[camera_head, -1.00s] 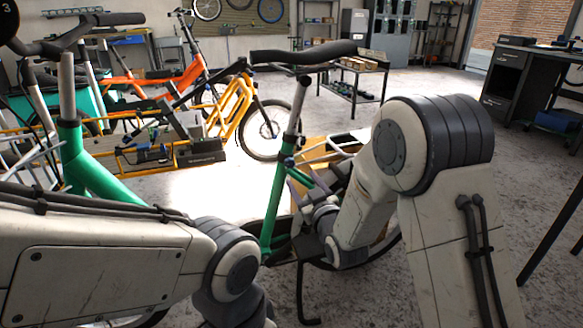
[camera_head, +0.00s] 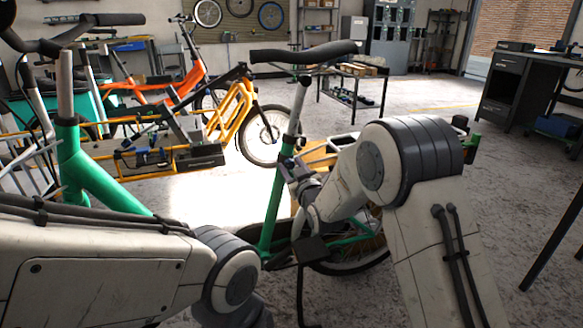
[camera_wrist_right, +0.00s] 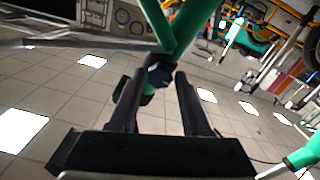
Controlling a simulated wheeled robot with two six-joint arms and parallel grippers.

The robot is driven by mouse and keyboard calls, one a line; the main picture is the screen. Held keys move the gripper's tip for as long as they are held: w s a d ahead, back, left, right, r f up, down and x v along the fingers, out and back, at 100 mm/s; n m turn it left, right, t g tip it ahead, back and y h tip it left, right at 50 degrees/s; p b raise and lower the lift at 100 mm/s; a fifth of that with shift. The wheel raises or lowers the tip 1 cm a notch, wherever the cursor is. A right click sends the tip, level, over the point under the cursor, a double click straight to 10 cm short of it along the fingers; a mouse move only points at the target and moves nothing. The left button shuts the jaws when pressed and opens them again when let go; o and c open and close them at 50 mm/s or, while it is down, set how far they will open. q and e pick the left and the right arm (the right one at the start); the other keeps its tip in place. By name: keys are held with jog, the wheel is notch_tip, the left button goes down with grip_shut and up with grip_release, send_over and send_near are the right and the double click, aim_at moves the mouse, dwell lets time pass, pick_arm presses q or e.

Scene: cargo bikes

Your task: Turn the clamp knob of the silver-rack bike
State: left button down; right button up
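The green bike (camera_head: 274,205) stands in front of me with its black saddle (camera_head: 303,53) on a silver seat post. A dark clamp knob (camera_wrist_right: 158,77) sits at the joint of the green tubes in the right wrist view. My right gripper (camera_wrist_right: 159,72) is open, with one finger on each side of the knob and gaps visible. In the head view the right gripper (camera_head: 288,168) is at the top of the green seat tube, and its fingertips are hard to make out. The silver rack (camera_head: 343,140) is partly hidden behind my right arm. My left gripper is out of view.
Orange and yellow cargo bikes (camera_head: 232,112) stand behind. A dark workbench (camera_head: 510,85) is at the right. The floor between is clear.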

grip_shut()
jog(key=shift+m, duration=0.3)
jog(key=m, duration=1)
jog(key=shift+d+p, duration=0.1)
jog(key=shift+p, duration=0.2)
jog(key=shift+m, duration=1.9)
jog(key=shift+o, duration=2.4)
grip_release()
